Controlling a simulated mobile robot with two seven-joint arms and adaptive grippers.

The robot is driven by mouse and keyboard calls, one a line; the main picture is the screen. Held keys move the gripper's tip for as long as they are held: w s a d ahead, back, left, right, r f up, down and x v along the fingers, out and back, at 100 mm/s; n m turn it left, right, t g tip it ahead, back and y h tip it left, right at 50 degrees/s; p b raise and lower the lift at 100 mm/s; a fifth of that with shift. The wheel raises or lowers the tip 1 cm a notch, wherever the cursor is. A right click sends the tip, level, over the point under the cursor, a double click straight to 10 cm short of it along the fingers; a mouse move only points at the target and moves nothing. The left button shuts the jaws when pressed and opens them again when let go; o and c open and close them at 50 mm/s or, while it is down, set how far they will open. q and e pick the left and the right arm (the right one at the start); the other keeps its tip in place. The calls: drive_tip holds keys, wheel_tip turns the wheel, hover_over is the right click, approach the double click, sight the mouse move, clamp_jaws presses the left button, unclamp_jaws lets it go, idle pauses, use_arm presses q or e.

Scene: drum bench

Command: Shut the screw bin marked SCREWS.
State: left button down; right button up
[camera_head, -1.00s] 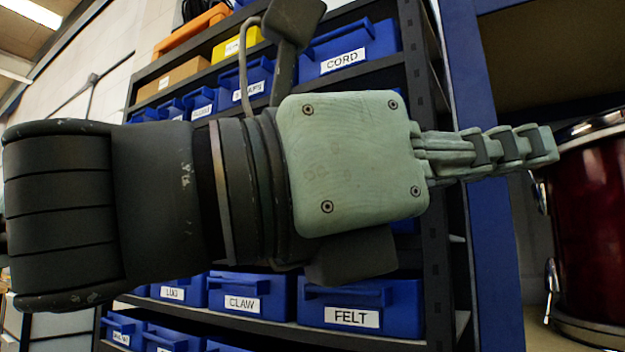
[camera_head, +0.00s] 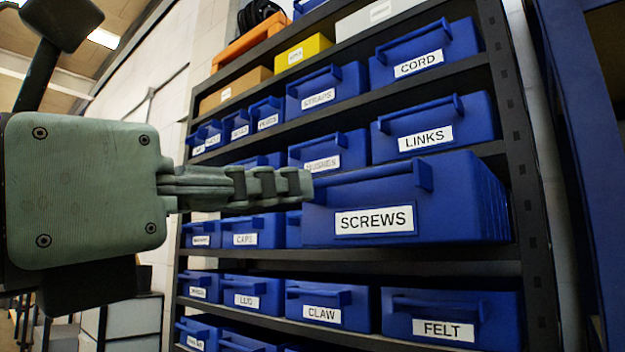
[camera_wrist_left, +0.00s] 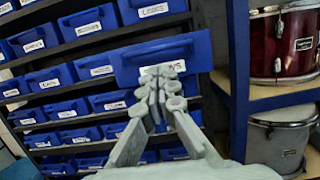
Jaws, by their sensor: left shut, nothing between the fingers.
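The blue SCREWS bin (camera_head: 455,195) sits on the rack and sticks out past the bins around it, so it is pulled partly open. Its white label faces me, with a handle bar along its upper front. My left gripper (camera_head: 300,186) is shut and empty, its fingertips at the left edge of the bin's front in the head view. In the left wrist view the shut fingertips (camera_wrist_left: 162,72) overlap the front of the SCREWS bin (camera_wrist_left: 135,62) and hide part of its label. I cannot tell whether they touch it. My right gripper is not in view.
The LINKS bin (camera_head: 465,122) is just above and the FELT bin (camera_head: 450,313) below, both set back in the dark rack (camera_head: 530,210). A blue upright (camera_wrist_left: 240,90) and a red drum (camera_wrist_left: 283,45) stand to the right in the wrist view.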

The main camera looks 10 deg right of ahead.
sight(371, 182)
use_arm(q)
drive_tip(key=x, duration=1)
drive_tip(key=shift+w+d+r, duration=0.15)
drive_tip(key=shift+w, duration=0.2)
drive_tip(key=shift+w+d, duration=0.2)
drive_tip(key=shift+d, duration=0.1)
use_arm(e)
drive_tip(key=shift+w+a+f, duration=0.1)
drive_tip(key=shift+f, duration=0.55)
